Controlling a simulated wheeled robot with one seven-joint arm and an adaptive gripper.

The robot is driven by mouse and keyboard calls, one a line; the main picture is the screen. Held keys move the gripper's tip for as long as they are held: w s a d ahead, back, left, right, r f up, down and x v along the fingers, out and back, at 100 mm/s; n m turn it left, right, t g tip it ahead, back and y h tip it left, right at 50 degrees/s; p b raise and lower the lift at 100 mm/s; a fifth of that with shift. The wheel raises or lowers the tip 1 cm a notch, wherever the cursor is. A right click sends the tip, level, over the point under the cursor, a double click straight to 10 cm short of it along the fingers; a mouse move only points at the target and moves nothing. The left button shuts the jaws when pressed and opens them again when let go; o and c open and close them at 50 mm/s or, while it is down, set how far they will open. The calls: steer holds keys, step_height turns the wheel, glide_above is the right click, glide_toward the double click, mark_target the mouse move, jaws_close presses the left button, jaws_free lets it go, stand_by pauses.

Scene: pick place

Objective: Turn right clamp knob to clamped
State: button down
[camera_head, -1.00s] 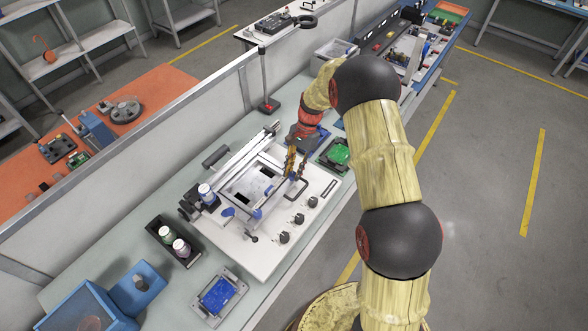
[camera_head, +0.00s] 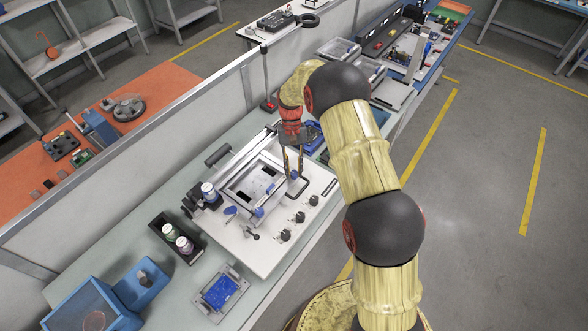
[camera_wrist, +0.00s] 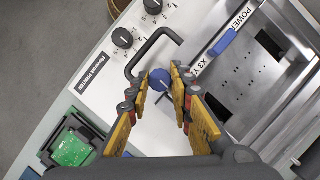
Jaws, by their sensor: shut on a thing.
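The solder-paste printer (camera_head: 262,254) is a white-topped machine with a metal frame on the bench. A round blue knob (camera_wrist: 160,80) stands at the frame's right side, between the tips of my gripper (camera_wrist: 163,82). The yellow fingers are closed around it from both sides. In the head view my gripper (camera_head: 293,172) points down at the same blue knob (camera_head: 294,175), which is partly hidden by the fingers. A white mark shows on the knob's top in the wrist view; I cannot tell whether this means clamped.
A black bar handle (camera_wrist: 150,52) stands close beside the fingers. Black dials (camera_wrist: 122,38) line the printer's near side. A green circuit board (camera_wrist: 70,147) lies beside the printer. A black tray of jars (camera_head: 176,240) stands at the left.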

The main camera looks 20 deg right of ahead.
steer(key=shift+n, duration=0.3)
steer(key=c, duration=1.7)
jaws_free()
steer(key=shift+o, duration=0.6)
steer(key=v, duration=1.2)
steer(key=shift+a, duration=0.1)
